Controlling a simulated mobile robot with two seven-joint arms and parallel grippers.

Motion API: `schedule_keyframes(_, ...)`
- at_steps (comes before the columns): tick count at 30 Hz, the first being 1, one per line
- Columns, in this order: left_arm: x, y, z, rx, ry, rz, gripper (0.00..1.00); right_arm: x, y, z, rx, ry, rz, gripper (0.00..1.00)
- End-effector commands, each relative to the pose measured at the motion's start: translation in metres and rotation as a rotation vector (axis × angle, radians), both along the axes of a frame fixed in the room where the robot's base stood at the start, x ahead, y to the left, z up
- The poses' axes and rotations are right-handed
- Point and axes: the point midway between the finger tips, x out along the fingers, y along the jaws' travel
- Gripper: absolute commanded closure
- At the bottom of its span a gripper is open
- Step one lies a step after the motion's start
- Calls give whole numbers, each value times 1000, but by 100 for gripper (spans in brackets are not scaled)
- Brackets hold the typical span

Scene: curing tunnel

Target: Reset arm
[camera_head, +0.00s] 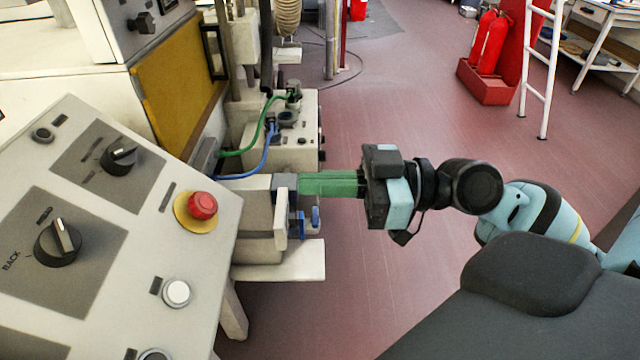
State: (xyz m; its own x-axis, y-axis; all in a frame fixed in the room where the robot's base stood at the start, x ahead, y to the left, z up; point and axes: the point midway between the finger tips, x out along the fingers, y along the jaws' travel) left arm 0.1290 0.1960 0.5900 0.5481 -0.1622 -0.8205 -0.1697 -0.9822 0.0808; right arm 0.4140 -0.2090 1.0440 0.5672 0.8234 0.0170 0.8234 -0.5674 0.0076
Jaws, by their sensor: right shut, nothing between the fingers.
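My right gripper (304,184) reaches in from the right, pointing left, with its two green fingers together and nothing held between them. Its fingertips are close to a grey block with blue levers (315,216) on the front of the machine. I cannot tell whether they touch it. My right arm (535,212) runs from the gripper back to the lower right. My left gripper is not in view.
A control panel (155,215) fills the left, with dark rotary knobs (58,241), a red emergency button (202,206) and a white button (177,293). Red extinguishers (487,42) and a white ladder (549,65) stand behind. The reddish floor (405,90) is open in the middle.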

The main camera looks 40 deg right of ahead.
Motion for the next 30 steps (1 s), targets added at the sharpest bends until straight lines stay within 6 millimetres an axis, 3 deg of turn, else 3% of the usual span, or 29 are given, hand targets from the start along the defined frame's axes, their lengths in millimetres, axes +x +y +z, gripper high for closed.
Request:
schedule_keyframes(24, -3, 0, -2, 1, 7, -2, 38, 0, -1, -1, 0, 2, -4, 100)
schedule_keyframes(28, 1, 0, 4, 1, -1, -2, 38, 6, -6, -17, 3, 41, -55, 100)
schedule_keyframes(30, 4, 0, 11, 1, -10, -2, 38, 11, -13, -38, 1, 85, -113, 100)
